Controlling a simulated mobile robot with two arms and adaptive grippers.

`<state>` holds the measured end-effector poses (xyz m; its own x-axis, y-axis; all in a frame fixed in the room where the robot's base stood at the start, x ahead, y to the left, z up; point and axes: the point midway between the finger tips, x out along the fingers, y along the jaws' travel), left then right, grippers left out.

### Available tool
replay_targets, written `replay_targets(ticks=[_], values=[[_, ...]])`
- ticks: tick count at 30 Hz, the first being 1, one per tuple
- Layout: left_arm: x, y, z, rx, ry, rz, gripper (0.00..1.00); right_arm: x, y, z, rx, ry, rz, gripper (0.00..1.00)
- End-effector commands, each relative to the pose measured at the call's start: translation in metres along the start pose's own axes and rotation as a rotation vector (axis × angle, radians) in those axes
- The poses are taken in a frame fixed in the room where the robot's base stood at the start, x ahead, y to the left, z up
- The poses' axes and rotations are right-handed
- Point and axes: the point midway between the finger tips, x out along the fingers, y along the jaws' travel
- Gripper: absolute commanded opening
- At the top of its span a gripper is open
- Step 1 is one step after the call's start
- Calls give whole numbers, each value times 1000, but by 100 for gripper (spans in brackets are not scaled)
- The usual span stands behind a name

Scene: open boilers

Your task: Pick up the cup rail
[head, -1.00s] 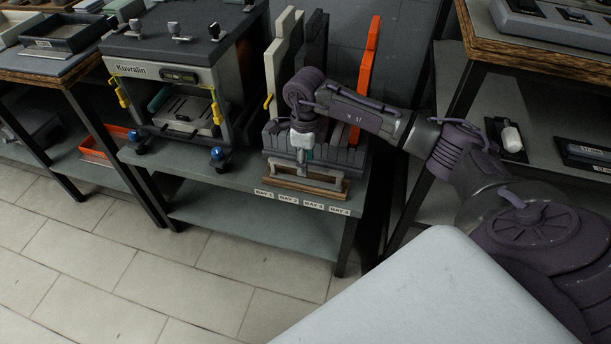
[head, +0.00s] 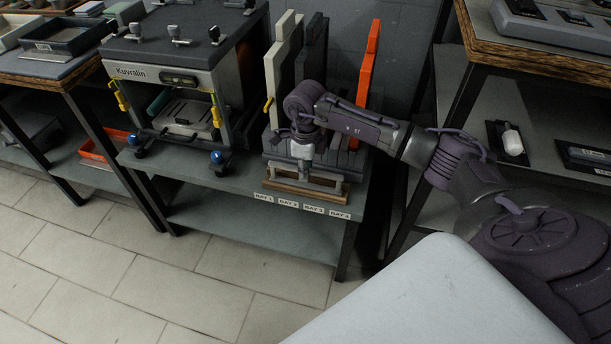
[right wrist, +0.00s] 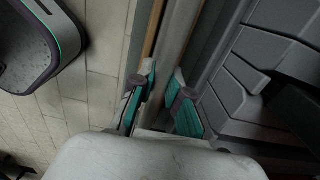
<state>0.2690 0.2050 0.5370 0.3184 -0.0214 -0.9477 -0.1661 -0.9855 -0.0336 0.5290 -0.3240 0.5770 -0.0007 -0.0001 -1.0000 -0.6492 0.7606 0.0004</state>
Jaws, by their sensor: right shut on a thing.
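The cup rail, a long grey bar with a wood-coloured strip, lies along the front of the slotted grey rack (head: 348,158) on the workbench. I take it to be the low rail (head: 334,190) above the bay labels in the head view. In the right wrist view the rail (right wrist: 178,40) runs up from between the teal finger pads. My right gripper (head: 303,168) reaches down onto the middle of the rail. In the right wrist view the gripper (right wrist: 163,98) is shut on the rail, one pad on each side. My left gripper is not in view.
Cream, dark and orange upright boards (head: 369,70) stand in the rack behind my gripper. A Kuvralin machine (head: 160,75) stands to the left on the same bench. Another bench (head: 530,40) is at the right. Tiled floor (head: 150,280) lies open in front.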

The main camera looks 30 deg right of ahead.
Motion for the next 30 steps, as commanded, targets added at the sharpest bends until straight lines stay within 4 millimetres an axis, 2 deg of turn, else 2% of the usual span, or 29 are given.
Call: replay_targets(ticks=[8, 14, 22, 25, 30], values=[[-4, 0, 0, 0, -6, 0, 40, -13, -1, 0, 1, -2, -2, 0], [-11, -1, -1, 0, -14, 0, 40, -44, -1, 1, 0, -4, -3, 0], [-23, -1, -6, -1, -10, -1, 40, -77, 42, -38, -4, 1, -3, 0], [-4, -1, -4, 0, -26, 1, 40, -90, 59, -51, -3, 0, -3, 0], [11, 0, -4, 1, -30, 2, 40, -104, 79, -67, -2, -1, -2, 0]])
